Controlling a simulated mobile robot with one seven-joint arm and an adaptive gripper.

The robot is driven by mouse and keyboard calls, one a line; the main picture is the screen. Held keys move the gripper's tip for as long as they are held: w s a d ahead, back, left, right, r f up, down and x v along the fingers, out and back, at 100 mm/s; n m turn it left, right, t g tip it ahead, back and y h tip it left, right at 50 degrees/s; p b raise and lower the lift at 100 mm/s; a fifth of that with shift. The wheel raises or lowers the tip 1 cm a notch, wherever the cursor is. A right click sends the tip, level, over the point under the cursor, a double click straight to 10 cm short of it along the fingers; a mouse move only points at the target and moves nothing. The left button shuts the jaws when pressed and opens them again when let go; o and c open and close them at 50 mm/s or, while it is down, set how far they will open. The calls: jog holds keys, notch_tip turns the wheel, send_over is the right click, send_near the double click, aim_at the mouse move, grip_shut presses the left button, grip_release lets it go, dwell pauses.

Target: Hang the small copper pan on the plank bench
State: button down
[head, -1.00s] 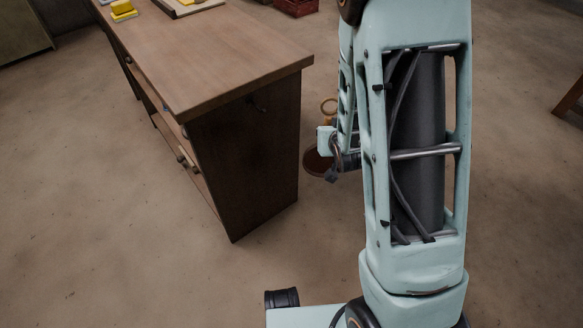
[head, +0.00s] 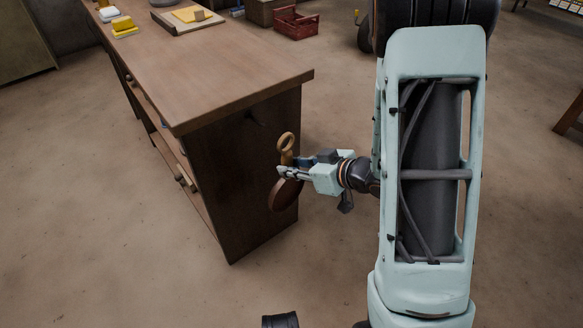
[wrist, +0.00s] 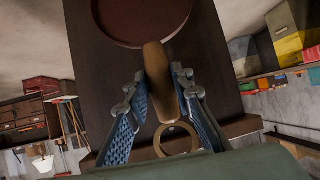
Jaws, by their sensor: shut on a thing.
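The small copper pan (head: 284,196) hangs upright in my gripper (head: 288,172), its round brown body low and its ring-ended handle up. In the wrist view the fingers of my gripper (wrist: 158,78) close on both sides of the tan handle (wrist: 156,66). The pan body (wrist: 142,16) is cut off by the top edge. The plank bench (head: 215,70) stands left of the gripper. The pan is close in front of its dark end panel; I cannot tell whether they touch. A small dark hook or peg (head: 252,118) shows faintly high on that panel.
Yellow blocks (head: 122,24) and a board (head: 187,20) lie on the bench top. A red crate (head: 296,24) stands on the floor behind.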

jog(key=shift+w+a, duration=0.3)
jog(key=shift+a, duration=0.2)
jog(key=shift+w+a, duration=0.55)
jog(key=shift+w, duration=0.45)
jog(key=shift+w+a, duration=0.65)
jog(key=shift+w, duration=0.15)
jog(key=shift+w+a, duration=0.2)
jog(key=shift+w, duration=0.15)
jog(key=shift+w+a+p, duration=0.2)
jog(key=shift+w+a, duration=0.3)
jog(key=shift+w, duration=0.25)
jog(key=shift+w+a+p, duration=0.2)
jog(key=shift+w+a, duration=0.35)
jog(key=shift+w, duration=0.25)
jog(key=shift+w+a+p, duration=0.2)
jog(key=shift+w+a, duration=0.3)
jog(key=shift+w, duration=0.25)
jog(key=shift+f, duration=0.15)
